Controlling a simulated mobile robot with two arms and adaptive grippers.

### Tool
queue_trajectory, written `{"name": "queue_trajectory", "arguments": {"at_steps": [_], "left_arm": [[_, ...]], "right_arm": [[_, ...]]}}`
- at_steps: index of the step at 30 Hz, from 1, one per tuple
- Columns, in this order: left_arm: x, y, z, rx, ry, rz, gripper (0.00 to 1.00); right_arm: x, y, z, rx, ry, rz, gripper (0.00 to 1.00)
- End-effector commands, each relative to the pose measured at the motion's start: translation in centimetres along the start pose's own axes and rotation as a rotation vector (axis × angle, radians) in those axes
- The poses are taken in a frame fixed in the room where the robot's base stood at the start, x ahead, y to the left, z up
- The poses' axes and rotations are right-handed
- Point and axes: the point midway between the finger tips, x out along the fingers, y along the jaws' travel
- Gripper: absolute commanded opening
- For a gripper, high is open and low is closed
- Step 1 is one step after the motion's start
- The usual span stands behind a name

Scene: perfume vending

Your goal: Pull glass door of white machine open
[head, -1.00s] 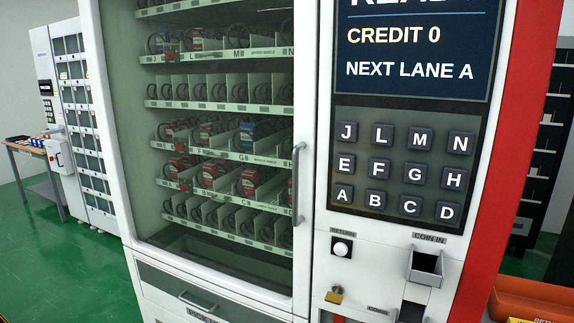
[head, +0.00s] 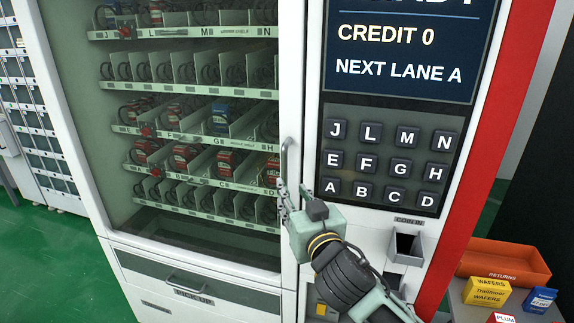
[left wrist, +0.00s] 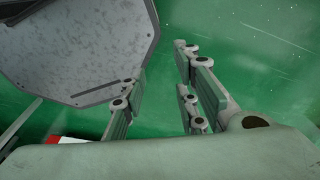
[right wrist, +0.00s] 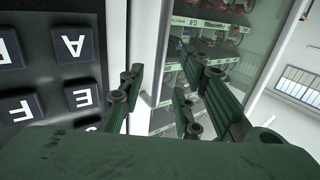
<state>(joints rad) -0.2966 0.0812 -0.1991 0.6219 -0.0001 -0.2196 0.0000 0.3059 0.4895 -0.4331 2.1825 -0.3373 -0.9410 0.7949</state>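The white machine (head: 74,130) has a large glass door (head: 118,202) with a white frame, and it looks shut. Its upright metal handle (head: 284,158) is on the door's right edge. My right gripper (head: 286,203) is at the lower part of this handle, its fingers pointing at the door. In the right wrist view the fingers (right wrist: 160,98) stand apart, with the pale door edge beyond them. I cannot tell whether they touch the handle. My left gripper (left wrist: 155,95) is open and empty over the green floor and does not show in the head view.
The keypad (head: 385,165) and coin slot (head: 405,245) are right of the door. An orange returns bin (head: 505,262) and a yellow wafers box (head: 486,292) stand at lower right. A drawer (head: 190,275) with a handle is below the glass. Another white machine (head: 40,150) stands at left.

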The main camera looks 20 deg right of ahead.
Motion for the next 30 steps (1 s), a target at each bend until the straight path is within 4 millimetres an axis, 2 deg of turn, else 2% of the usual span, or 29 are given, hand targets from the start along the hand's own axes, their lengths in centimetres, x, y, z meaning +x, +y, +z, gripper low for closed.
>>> {"name": "queue_trajectory", "arguments": {"at_steps": [1,3,12,18,29,30], "left_arm": [[-0.2,0.0,0.1,0.000,-0.002,0.000,0.28],[-0.4,0.1,0.2,0.000,-0.004,0.001,0.28],[-2.2,0.2,0.8,0.000,-0.015,0.002,0.28],[-2.8,0.2,0.7,0.001,-0.013,0.003,0.28],[-2.8,0.2,0.0,0.001,-0.004,0.003,0.28],[-2.8,0.2,0.0,0.001,-0.003,0.003,0.28]], "right_arm": [[-0.1,-0.1,-1.0,0.003,0.014,-0.002,0.31],[0.2,-0.1,-1.4,0.005,0.022,-0.002,0.31],[4.8,-0.1,-1.6,0.005,0.020,-0.001,0.31],[6.9,-0.1,-1.4,0.006,0.020,-0.002,0.31],[7.5,-0.2,-1.3,0.006,0.020,-0.003,0.31],[7.5,-0.2,-1.3,0.006,0.020,-0.003,0.28]]}}
